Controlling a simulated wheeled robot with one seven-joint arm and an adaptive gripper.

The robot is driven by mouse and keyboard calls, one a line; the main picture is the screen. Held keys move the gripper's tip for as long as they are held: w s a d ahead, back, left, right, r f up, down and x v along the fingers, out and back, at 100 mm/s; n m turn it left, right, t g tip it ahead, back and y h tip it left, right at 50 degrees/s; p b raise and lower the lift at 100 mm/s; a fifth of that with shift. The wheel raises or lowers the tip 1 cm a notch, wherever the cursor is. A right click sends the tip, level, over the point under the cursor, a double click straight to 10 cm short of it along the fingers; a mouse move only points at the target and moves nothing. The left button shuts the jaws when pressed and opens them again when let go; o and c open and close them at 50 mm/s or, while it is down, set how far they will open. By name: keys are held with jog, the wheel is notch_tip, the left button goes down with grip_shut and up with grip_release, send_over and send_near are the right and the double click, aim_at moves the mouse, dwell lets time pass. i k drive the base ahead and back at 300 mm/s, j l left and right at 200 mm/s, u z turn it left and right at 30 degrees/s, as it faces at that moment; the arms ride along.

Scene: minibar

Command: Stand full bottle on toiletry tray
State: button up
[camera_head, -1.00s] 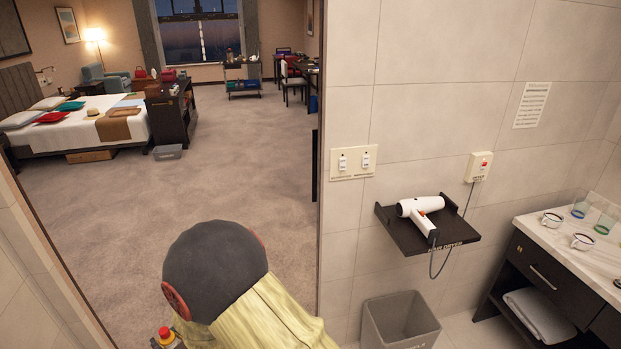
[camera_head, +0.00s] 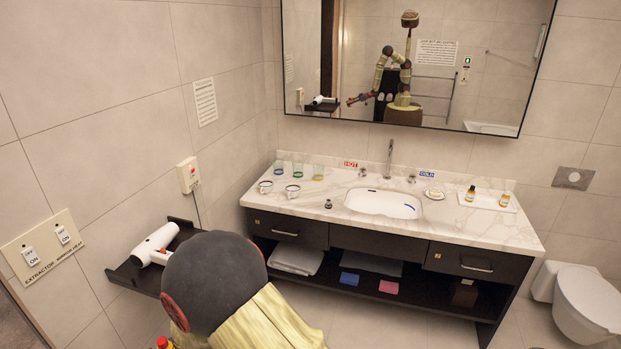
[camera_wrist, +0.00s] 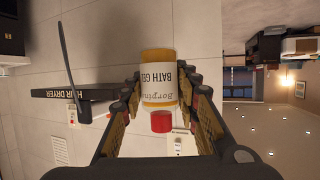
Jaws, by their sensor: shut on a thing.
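The full bottle is a yellow bath gel bottle (camera_wrist: 158,66) with a white label and red cap. My gripper (camera_wrist: 160,95) is shut on it, with a finger on each side in the wrist view. The cap points down in that picture, which itself looks upside down. In the head view only the bottle's red and yellow top (camera_head: 163,343) shows at the bottom edge, beside my arm; the gripper is hidden there. The white toiletry tray (camera_head: 487,202) lies on the right of the marble counter, well apart from the bottle.
The counter (camera_head: 345,211) has a sink (camera_head: 383,203), faucet, several glasses and cups at left, and a soap dish (camera_head: 434,194). A hair dryer (camera_head: 155,245) lies on a dark wall shelf (camera_head: 137,279) close to my arm. A toilet (camera_head: 584,303) stands at right.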

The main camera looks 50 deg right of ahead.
aim_at(486, 203)
jog(key=l+z, duration=1.25)
jog(key=z, duration=0.2)
jog(key=i+l+z, duration=0.2)
jog(key=z, duration=0.3)
jog(key=i+l+z, duration=0.4)
jog(key=i+l, duration=1.05)
jog(key=l, duration=0.15)
